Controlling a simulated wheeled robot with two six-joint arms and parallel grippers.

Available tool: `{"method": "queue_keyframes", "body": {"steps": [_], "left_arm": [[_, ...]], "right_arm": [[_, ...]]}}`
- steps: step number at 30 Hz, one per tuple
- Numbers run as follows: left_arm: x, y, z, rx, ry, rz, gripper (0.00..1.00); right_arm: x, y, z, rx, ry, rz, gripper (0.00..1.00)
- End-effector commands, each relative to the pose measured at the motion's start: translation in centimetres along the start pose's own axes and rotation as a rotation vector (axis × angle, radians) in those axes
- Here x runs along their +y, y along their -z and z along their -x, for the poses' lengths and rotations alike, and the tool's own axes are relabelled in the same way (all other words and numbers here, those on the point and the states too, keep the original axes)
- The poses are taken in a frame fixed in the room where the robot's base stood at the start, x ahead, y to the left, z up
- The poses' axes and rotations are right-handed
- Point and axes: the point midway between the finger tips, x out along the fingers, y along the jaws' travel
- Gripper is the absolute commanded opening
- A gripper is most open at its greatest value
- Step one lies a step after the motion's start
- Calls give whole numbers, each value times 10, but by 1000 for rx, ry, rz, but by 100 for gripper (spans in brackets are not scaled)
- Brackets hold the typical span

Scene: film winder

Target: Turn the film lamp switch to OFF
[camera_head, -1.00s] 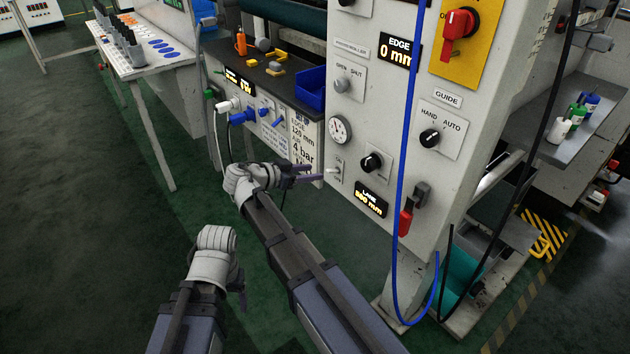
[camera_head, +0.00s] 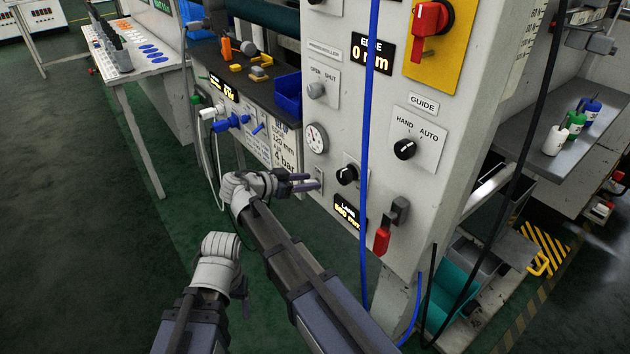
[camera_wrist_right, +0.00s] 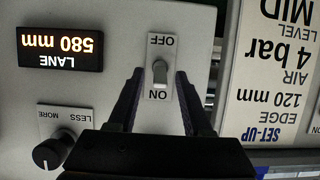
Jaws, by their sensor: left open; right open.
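The lamp switch is a small light toggle (camera_wrist_right: 160,72) on a pale plate lettered OFF and ON. The wrist view shows it upside down, with OFF at the top and ON at the bottom; I cannot tell surely which way the lever leans. In the head view the switch plate (camera_head: 319,181) sits low on the panel's left edge. My right gripper (camera_head: 310,182) is open just in front of it; its fingers (camera_wrist_right: 157,100) stand either side of the toggle, with no clear contact. My left gripper (camera_head: 243,300) hangs low, open and empty, away from the panel.
A black knob (camera_head: 347,174) and the LANE display (camera_head: 347,212) lie right of the switch. A gauge (camera_head: 316,138) is above it. A blue cable (camera_head: 365,150) hangs in front of the panel. A red-handled lever (camera_head: 383,240) is lower right. The floor at left is clear.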

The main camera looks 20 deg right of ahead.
Motion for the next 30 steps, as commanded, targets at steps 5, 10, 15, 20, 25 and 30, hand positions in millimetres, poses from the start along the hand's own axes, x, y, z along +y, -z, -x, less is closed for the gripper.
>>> {"method": "queue_keyframes", "body": {"steps": [5, 10, 15, 20, 25, 30], "left_arm": [[0, 0, 0, 0, 0, 0, 74], [0, 0, 0, 0, 0, 0, 74], [0, 0, 0, 0, 0, 0, 74], [0, 0, 0, 0, 0, 0, 74], [0, 0, 0, 0, 0, 0, 74], [0, 0, 0, 0, 0, 0, 74]], "right_arm": [[0, 0, 0, 0, 0, 0, 50], [0, 0, 0, 0, 0, 0, 32], [0, 0, 0, 0, 0, 0, 13], [0, 0, 0, 0, 0, 0, 0], [0, 0, 0, 0, 0, 0, 0], [0, 0, 0, 1, 0, 0, 0]]}}
